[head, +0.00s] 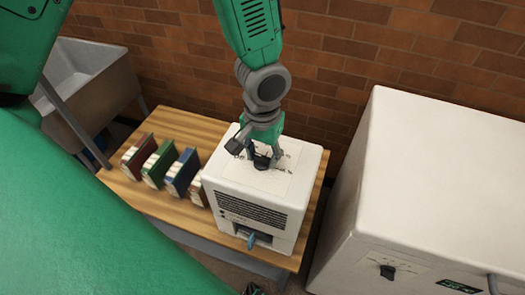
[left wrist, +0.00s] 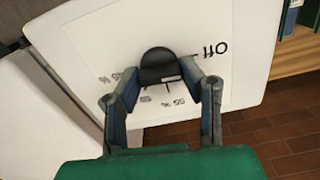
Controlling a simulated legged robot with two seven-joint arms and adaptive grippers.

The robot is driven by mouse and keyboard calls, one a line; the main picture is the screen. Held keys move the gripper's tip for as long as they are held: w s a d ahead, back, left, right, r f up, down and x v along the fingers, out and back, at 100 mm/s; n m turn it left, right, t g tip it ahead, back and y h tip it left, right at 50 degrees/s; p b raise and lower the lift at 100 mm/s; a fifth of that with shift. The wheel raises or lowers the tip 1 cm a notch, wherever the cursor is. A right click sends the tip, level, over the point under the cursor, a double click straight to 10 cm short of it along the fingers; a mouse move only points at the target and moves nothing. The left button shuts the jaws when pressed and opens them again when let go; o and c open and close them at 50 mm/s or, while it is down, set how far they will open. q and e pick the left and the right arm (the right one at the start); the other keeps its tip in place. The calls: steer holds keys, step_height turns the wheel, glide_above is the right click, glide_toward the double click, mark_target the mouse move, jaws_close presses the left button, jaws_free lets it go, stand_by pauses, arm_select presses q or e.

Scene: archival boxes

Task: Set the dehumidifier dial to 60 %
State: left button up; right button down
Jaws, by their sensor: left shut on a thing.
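The dehumidifier (head: 290,205) is a white box with a dark front grille, standing on the wooden table. Its dial (left wrist: 160,66) is a dark knob on the top panel, with upside-down printed marks around it in the left wrist view. "OFF" shows to the right and a "55 %" mark below; other marks are partly hidden or hard to read. My left gripper (head: 262,160) reaches down from above and is shut on the dial; its fingers (left wrist: 165,95) stand on either side of the knob. I cannot tell the dial's exact setting.
Several books (head: 158,163) stand in a row left of the dehumidifier. A large white cabinet (head: 425,180) with its own dark knob (head: 387,272) stands at right. A grey sink (head: 85,75) is at back left. A brick wall closes the back.

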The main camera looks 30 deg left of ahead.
mark_target(262, 156)
arm_select(q)
steer(key=shift+s+d+r+m+p, duration=0.1)
steer(key=shift+m+p, duration=0.5)
steer(key=shift+m, duration=0.1)
steer(key=shift+m+p, duration=0.9)
steer(key=shift+m, duration=0.3)
steer(key=shift+m+p, duration=1.15)
steer(key=shift+m, duration=0.85)
steer(key=o, duration=1.1)
steer(key=shift+o, duration=0.2)
steer(key=shift+r, duration=0.45)
step_height(262, 156, up, 11)
